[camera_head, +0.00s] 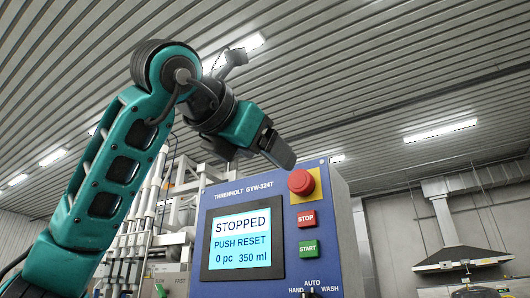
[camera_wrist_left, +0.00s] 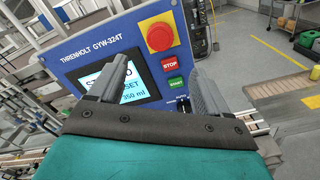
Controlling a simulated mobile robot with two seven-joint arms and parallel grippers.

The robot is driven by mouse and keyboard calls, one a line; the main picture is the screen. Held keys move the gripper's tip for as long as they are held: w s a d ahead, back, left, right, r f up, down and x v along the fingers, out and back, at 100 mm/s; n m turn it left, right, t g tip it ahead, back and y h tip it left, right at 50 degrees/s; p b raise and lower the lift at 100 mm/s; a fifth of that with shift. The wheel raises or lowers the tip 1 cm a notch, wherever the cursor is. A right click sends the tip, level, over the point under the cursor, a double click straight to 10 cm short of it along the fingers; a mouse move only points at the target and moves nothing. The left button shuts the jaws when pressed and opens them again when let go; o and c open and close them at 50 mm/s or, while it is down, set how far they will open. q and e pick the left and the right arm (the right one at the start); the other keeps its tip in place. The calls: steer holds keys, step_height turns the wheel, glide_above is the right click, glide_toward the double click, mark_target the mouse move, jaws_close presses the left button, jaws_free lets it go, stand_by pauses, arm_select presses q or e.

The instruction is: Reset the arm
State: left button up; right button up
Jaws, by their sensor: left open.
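My left arm comes in from the left in the head view and bends over at the top. Its gripper (camera_head: 278,152) is near the upper edge of the blue control box (camera_head: 330,215), up and left of the red mushroom button (camera_head: 301,182). In the wrist view the left gripper (camera_wrist_left: 155,82) is open and empty, its two fingers apart in front of the panel. One finger covers part of the screen (camera_wrist_left: 125,82). The screen (camera_head: 240,240) reads STOPPED, PUSH RESET, 0 pc 350 ml. My right gripper is in neither view.
Below the red button are a red STOP button (camera_head: 307,219) and a green START button (camera_head: 309,247). A HAND/AUTO/WASH selector (camera_head: 312,292) is at the bottom edge. Pipes and machine parts (camera_head: 150,215) stand behind the arm. Open floor (camera_wrist_left: 240,50) lies right of the box.

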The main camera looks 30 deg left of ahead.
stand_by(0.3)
